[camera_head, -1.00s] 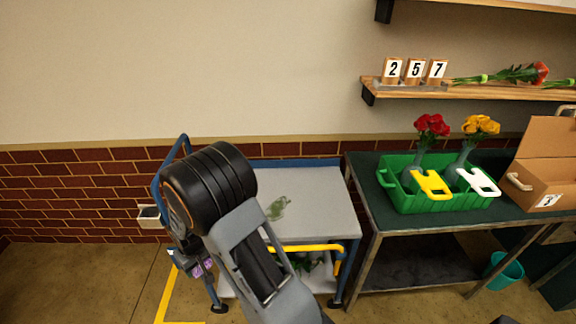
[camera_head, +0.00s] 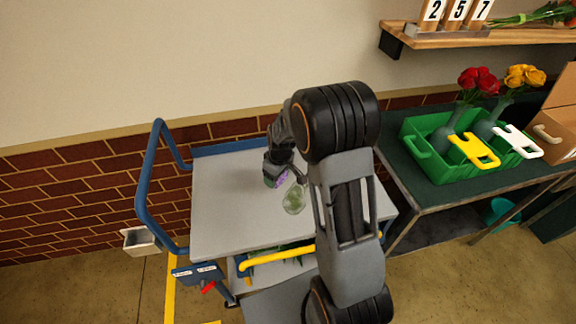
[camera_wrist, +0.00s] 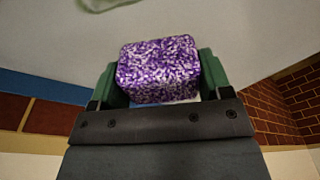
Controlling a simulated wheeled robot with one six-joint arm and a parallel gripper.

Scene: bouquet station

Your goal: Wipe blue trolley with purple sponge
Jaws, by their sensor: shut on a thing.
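The blue trolley (camera_head: 165,187) has a blue frame and a grey top deck (camera_head: 225,205). A pale green smear (camera_head: 294,198) lies on the deck, partly behind my arm, and its edge shows at the top of the wrist view (camera_wrist: 105,3). My gripper (camera_head: 274,174) is over the deck, just left of and behind the smear. It is shut on the purple sponge (camera_wrist: 158,70), whose speckled face shows between the green fingers. A little of the sponge shows in the head view (camera_head: 282,180). I cannot tell whether it touches the deck.
A yellow bar (camera_head: 277,258) runs along the trolley's front, above a lower shelf. A small white holder (camera_head: 139,241) hangs at its left. To the right, a dark green table (camera_head: 455,190) carries a green crate (camera_head: 428,165) with flower vases. A wall shelf (camera_head: 450,39) is above.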

